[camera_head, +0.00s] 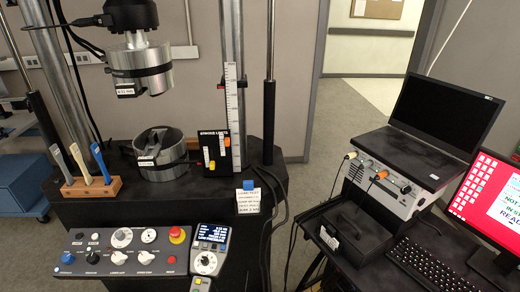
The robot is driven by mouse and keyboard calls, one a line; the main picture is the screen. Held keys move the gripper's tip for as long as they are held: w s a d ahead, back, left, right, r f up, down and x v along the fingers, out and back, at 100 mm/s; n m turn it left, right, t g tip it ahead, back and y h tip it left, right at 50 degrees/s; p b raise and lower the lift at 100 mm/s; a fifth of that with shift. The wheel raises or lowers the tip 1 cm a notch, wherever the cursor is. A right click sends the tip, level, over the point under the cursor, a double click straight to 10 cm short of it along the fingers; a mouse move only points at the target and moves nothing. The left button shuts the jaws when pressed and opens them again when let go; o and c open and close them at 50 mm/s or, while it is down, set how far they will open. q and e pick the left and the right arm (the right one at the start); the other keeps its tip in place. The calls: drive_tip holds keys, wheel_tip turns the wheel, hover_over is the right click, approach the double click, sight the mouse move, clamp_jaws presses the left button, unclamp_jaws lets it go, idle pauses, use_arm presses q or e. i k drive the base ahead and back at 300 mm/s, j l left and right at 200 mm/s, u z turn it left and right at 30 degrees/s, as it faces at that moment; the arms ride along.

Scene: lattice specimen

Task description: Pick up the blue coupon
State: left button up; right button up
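The blue coupon (100,160) stands tilted in a wooden rack (111,190) at the left end of the black machine table. Neither of my grippers shows in the head view.
A lower metal cylinder grip (161,157) stands right of the rack, under an upper one (142,70). A ruled column (232,105) rises behind. The control panel (121,259) lies in front. A laptop (445,115) and keyboard (437,266) stand at right.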

sight(94, 147)
drive_tip(key=i+l+u, duration=0.2)
drive_tip(key=u, duration=0.3)
drive_tip(key=i+l+u, duration=0.15)
drive_tip(key=l+u, duration=0.2)
drive_tip(key=u, duration=0.15)
drive_tip(key=i+l+u, duration=0.1)
drive_tip(key=l+u, duration=0.4)
drive_tip(key=j, duration=0.15)
